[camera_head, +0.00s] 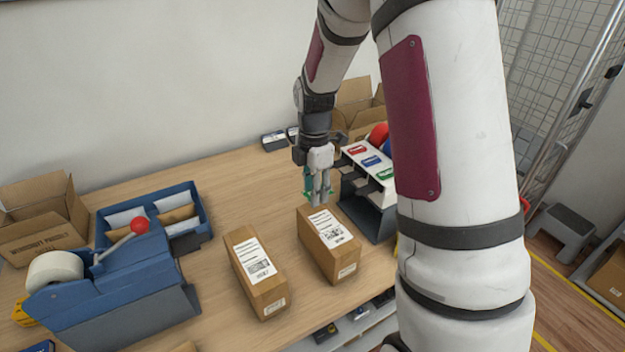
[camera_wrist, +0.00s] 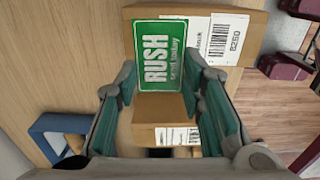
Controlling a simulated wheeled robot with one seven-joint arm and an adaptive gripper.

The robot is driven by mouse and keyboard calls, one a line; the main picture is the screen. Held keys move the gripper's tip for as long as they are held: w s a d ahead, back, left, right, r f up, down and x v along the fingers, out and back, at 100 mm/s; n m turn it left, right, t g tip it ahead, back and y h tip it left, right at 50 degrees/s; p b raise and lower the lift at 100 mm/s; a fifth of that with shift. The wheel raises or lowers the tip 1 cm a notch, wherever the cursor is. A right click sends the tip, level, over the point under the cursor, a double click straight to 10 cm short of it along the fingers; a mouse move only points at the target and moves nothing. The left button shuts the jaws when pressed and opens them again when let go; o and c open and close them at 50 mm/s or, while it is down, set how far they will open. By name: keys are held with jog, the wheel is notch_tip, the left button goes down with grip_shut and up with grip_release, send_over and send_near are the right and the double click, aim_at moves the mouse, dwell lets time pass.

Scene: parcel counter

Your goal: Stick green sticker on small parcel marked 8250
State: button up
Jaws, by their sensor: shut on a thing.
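My gripper (camera_head: 318,203) is low over the far end of the right-hand small parcel (camera_head: 318,254). In the wrist view my gripper (camera_wrist: 168,115) is shut on a green sticker (camera_wrist: 160,55) that reads RUSH, send today. Behind the sticker is a brown parcel (camera_wrist: 258,32) whose white label shows 8250. The sticker covers part of that label. I cannot tell whether the sticker touches the cardboard. Another small parcel (camera_head: 271,299) with a white label lies to the left; its number is too small to read.
A blue tape dispenser (camera_head: 130,300) and a blue tray of envelopes (camera_head: 205,205) stand at left. A sticker rack (camera_head: 375,212) with red, blue and green labels is close on the right of the parcel. Open cartons (camera_head: 40,232) stand further back. Bare counter lies behind the parcels.

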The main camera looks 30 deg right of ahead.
jog(key=shift+f+b, duration=0.65)
jog(key=shift+f, duration=2.1)
jog(key=o, duration=0.8)
jog(key=shift+r, duration=0.1)
jog(key=shift+s+r+p, duration=0.1)
jog(key=shift+r+p, duration=0.9)
jog(key=shift+r, duration=1.7)
notch_tip(320, 180, up, 8)
jog(key=p, duration=0.2)
send_over(314, 215)
jog(key=shift+s, duration=0.1)
